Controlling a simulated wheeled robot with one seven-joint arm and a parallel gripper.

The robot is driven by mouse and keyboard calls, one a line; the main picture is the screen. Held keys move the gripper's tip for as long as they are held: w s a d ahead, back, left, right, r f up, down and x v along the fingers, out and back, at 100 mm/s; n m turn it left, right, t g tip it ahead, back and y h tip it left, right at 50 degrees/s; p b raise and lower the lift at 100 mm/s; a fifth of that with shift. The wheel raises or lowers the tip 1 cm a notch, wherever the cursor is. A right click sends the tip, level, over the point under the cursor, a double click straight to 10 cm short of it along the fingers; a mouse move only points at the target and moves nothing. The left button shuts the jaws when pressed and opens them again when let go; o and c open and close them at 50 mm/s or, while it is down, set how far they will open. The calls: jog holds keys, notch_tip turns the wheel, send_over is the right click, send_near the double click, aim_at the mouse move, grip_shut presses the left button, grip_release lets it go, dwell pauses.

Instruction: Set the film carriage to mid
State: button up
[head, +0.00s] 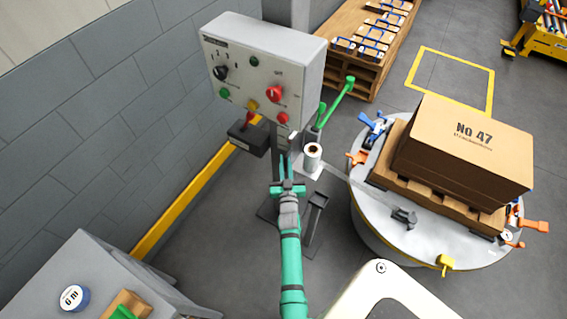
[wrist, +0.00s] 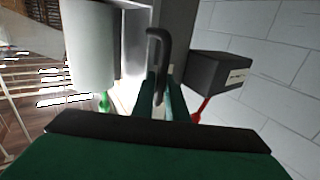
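The film carriage is a grey block (head: 308,168) on the dark mast, with the white film roll (head: 313,153) on it. The roll also shows at the left of the wrist view (wrist: 92,50). A dark hooked handle (wrist: 158,48) stands at the middle of the wrist view, beside the roll. My gripper (head: 290,167) is just in front of the mast, left of the roll. Its green fingers (wrist: 164,95) look apart, with the handle's lower end seen between them. I cannot tell whether they touch it. The mast's height marks are not readable.
A control panel (head: 262,60) and a black box with a red lever (head: 247,137) are above and left of my gripper. A turntable (head: 375,220) bears a carton (head: 460,150) on a pallet at the right. A grey bench (head: 100,270) stands at lower left.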

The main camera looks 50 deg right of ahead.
jog(key=shift+o, duration=1.4)
jog(key=shift+s, duration=0.15)
jog(key=v, duration=1)
jog(key=shift+s+a, duration=0.2)
jog(key=shift+a, duration=0.05)
jog(key=shift+a, duration=0.1)
